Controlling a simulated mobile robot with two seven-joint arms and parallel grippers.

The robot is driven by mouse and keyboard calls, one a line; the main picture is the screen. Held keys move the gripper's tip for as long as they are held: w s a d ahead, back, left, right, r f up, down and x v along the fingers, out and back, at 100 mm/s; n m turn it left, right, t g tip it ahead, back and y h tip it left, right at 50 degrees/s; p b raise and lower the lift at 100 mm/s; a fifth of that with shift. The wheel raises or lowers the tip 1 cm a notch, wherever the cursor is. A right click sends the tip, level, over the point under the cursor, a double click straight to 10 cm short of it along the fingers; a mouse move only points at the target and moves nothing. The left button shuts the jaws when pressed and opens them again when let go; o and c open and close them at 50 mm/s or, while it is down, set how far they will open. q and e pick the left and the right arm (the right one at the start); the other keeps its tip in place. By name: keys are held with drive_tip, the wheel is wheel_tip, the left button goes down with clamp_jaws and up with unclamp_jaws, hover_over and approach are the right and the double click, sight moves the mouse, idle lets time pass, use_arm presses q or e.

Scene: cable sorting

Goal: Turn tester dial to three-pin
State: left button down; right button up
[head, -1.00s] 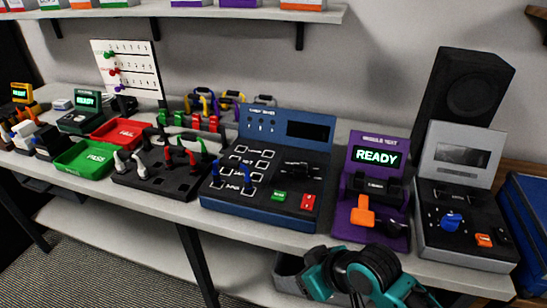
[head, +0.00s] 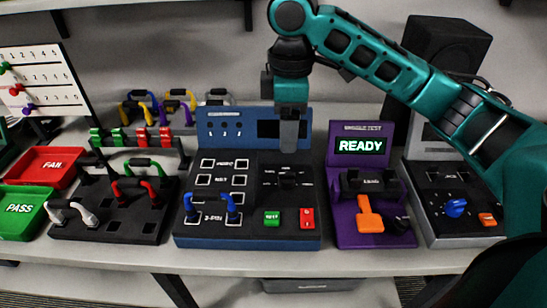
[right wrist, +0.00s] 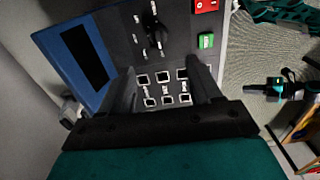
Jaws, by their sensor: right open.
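The blue cable tester (head: 247,243) stands on the bench at the middle, with a dark screen. Its black dial (head: 290,179) sits on the dark panel among small labels too small to read. The dial also shows in the right wrist view (right wrist: 154,38); which label it points at I cannot tell. A blue cable (head: 211,206) is plugged in by the 3-PIN label. My right gripper (head: 289,143) hangs fingers down above the dial, in front of the screen, apart from the dial. In the right wrist view its fingers are open and empty.
The purple module tester (head: 345,230) reading READY and a grey tester (head: 430,231) stand to the right. A shelf hangs above.

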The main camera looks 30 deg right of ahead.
sight(287, 173)
wheel_tip(287, 173, down, 12)
drive_tip(key=shift+d+f, duration=0.1)
drive_tip(key=shift+f, duration=0.05)
idle(0.5)
drive_tip(key=c, duration=1)
